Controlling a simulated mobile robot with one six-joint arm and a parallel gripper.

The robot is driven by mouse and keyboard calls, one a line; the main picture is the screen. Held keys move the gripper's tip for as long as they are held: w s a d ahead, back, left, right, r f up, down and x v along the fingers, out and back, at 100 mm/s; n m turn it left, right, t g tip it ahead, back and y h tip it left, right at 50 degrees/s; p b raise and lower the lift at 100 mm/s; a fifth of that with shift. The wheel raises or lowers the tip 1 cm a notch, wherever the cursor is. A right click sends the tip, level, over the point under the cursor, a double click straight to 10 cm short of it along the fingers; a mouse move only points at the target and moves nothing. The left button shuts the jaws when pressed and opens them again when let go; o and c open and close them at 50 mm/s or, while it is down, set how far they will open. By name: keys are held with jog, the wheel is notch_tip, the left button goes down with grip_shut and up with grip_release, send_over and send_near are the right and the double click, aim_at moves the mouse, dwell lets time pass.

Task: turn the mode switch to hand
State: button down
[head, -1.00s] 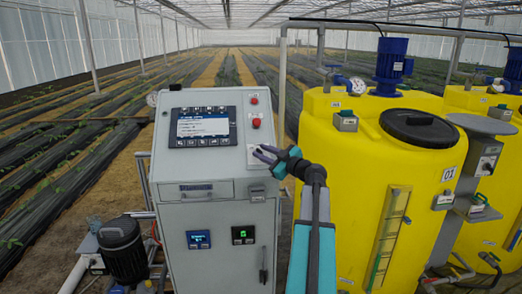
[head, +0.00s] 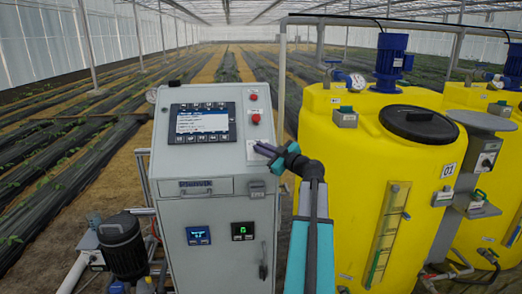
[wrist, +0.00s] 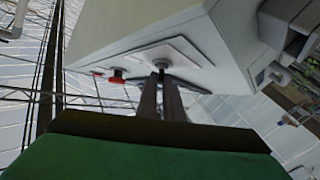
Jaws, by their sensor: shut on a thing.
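The mode switch (wrist: 161,66) is a small dark knob on a pale square plate (wrist: 190,53) on the sloped face of the grey control cabinet. In the wrist view, my gripper (wrist: 162,80) is at the knob, its two dark fingers close together and shut on it. In the head view, my gripper (head: 262,151) reaches the right side of the sloped panel, below the red buttons, and hides the knob. The switch's markings and pointer are not readable, so I cannot tell its position.
A red button (head: 255,118) sits just above the gripper on the grey cabinet (head: 220,215). A screen (head: 202,122) is to its left. A yellow tank (head: 345,180) stands close to the right of my arm. A black motor (head: 121,245) is at lower left.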

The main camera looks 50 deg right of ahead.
jog(key=shift+a+f+m+h+b, duration=0.15)
jog(key=shift+m+h+b, duration=0.45)
jog(key=shift+b, duration=0.9)
jog(key=shift+a+f+m+h+b, duration=0.15)
jog(key=shift+m+h+b, duration=0.45)
jog(key=shift+b, duration=0.85)
jog(key=m+h+b, duration=0.4)
jog(key=b, duration=0.1)
jog(key=shift+w+r, duration=0.1)
jog(key=shift+a+r+m+g+h, duration=0.1)
jog(key=shift+m+g+h, duration=0.2)
jog(key=shift+m+h, duration=1)
jog(key=shift+m, duration=0.3)
jog(key=shift+w+a+m+g+h+p, duration=0.1)
jog(key=shift+m+g+h+p, duration=1.15)
jog(key=shift+p, duration=0.9)
jog(key=shift+m+t, duration=0.25)
jog(key=shift+m, duration=0.1)
jog(key=c, duration=1.9)
grip_release()
jog(key=shift+a, duration=0.1)
